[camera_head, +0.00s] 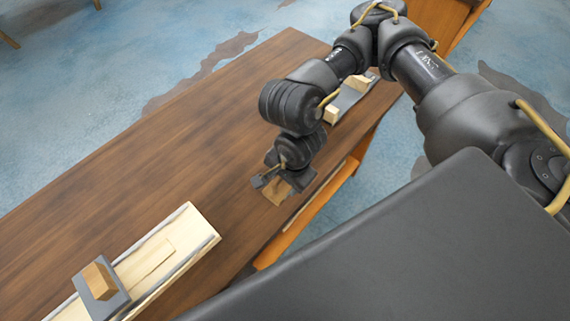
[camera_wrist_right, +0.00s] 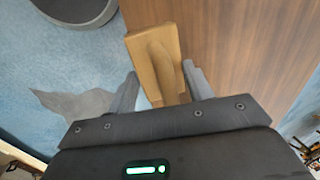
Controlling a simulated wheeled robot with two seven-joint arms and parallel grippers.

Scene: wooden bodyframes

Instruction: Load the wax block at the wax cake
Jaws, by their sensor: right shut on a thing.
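My right gripper (camera_head: 273,181) is over the table's right edge, its fingers pointing down, shut on a tan block with a rounded raised grip, which I take as the wax block (camera_wrist_right: 137,45). In the head view only part of the block (camera_head: 278,193) shows below the fingers. In the right wrist view it sits between the two fingers (camera_wrist_right: 160,78). An amber block on a dark grey plate, possibly the wax cake (camera_head: 98,279), is at the lower left, well apart from my gripper. My left gripper is not in view.
A grey tray (camera_head: 350,97) with pale blocks (camera_head: 331,114) stands at the table's far end, partly behind my arm. The brown tabletop (camera_head: 190,140) between them is clear.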

